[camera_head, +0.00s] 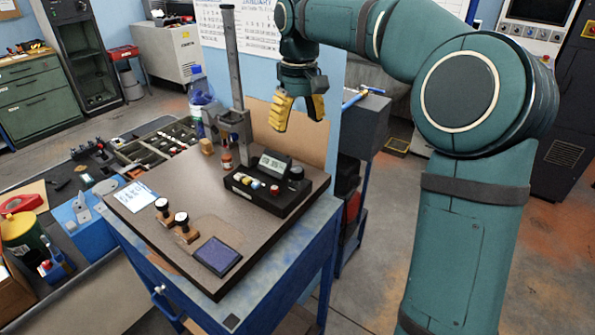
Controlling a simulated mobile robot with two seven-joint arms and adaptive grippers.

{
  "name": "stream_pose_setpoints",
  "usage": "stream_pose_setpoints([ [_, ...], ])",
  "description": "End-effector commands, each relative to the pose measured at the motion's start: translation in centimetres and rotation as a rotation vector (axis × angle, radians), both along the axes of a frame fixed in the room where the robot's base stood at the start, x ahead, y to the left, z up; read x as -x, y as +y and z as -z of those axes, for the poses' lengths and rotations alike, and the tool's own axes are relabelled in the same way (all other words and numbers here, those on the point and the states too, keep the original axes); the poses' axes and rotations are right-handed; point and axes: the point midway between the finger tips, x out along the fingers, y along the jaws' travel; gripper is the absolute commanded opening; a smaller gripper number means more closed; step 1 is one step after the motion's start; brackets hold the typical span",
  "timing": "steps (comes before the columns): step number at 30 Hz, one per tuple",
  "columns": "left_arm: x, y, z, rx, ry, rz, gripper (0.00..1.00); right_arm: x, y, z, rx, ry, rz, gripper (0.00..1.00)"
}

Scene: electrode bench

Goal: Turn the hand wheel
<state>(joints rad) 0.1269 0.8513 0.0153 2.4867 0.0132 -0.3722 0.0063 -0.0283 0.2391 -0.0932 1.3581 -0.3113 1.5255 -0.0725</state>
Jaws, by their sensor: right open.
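I cannot make out a hand wheel with certainty. A tall grey column stand (232,70) rises from the back of the bench board, with a grey block (236,123) at its foot. My right gripper (298,114), with yellow fingers, hangs from the teal arm coming in from the right. It is open and empty, pointing down, right of the column and above the back right of the board. It appears apart from everything. My left gripper is not in view.
A black instrument box (284,199) with a small display (275,164) stands below the gripper. Two round-topped stamps (182,219) and a dark pad (217,256) lie nearer the front of the brown board (150,226). A bottle (198,88) stands behind, left of the column.

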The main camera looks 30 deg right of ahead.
Motion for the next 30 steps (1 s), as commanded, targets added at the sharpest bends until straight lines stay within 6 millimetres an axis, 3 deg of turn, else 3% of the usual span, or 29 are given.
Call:
stream_pose_setpoints([
  [18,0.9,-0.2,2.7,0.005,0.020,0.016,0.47,0.1,0.2,11.1,0.000,0.004,0.003,0.67],
  [24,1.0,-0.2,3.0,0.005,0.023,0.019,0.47,0.0,0.2,12.8,0.000,0.001,0.002,0.67],
  [30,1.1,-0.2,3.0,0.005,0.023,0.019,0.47,0.0,0.2,13.1,0.000,0.001,0.002,0.67],
])
